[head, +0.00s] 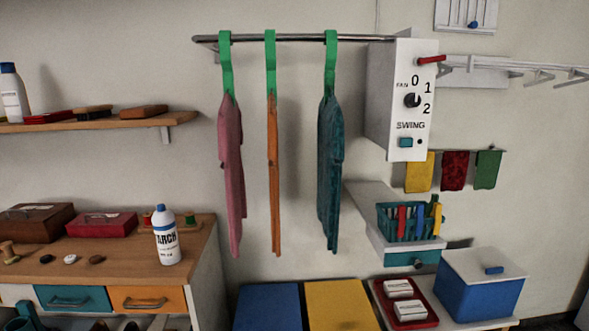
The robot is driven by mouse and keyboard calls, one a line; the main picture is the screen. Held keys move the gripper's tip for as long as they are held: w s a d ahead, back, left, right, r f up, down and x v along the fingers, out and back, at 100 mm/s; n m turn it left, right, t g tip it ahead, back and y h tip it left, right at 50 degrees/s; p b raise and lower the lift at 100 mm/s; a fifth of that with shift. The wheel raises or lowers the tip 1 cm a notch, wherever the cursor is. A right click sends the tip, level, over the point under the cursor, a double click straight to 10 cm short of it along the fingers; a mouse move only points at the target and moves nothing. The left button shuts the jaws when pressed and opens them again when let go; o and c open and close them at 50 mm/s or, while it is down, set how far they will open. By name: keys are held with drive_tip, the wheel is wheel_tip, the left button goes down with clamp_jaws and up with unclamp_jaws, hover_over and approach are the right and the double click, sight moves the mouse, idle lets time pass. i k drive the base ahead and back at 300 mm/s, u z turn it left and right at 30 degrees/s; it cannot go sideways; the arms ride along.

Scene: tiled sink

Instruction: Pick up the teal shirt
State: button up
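The teal shirt (330,172) hangs edge-on from a green hanger (331,65) on the metal rail (300,38) at the upper middle of the head view. It is the rightmost of three hanging garments. A pink shirt (230,175) and a thin orange garment (273,175) hang to its left, apart from it. My gripper does not show in this view.
A white control box (395,100) with a dial is at the rail's right end, close to the teal shirt. A shelf with a teal basket (405,222) is at lower right. A wooden counter (130,240) with a white bottle (165,237) is at left. Blue (267,306) and yellow (340,304) lids lie below.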

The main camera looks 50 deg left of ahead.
sight(330, 145)
drive_tip(key=k, duration=0.6)
drive_tip(key=u, duration=0.8)
drive_tip(key=i, duration=0.7)
drive_tip(key=u, duration=0.05)
